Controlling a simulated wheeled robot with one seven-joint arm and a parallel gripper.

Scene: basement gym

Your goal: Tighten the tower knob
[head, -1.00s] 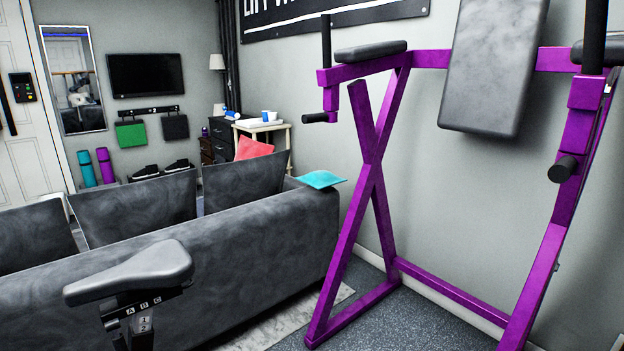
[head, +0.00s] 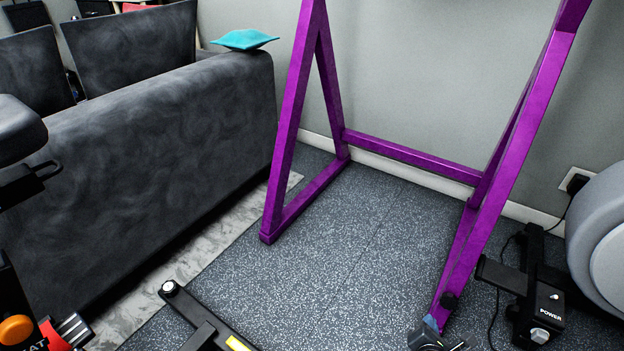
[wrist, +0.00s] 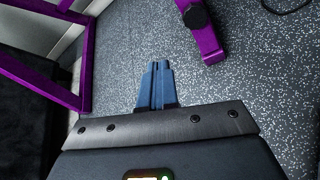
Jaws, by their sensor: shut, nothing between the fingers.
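The purple tower frame (head: 503,150) stands against the wall, and its right leg slants down to the floor. A small dark round knob (head: 449,299) sits low on that leg. It also shows in the wrist view at the top (wrist: 195,14), on the purple bar's end. My gripper (head: 432,322) is at the bottom of the head view, close to the leg's foot in the picture. In the wrist view its blue fingers (wrist: 161,66) are together and empty. They point toward the floor left of the knob, apart from it.
A dark sofa (head: 150,140) with a teal cushion (head: 244,39) stands at left. A black machine base marked POWER (head: 540,300) and a big grey round part (head: 600,230) are at right, with a cable on the floor. Speckled floor (head: 350,240) between the tower legs is clear.

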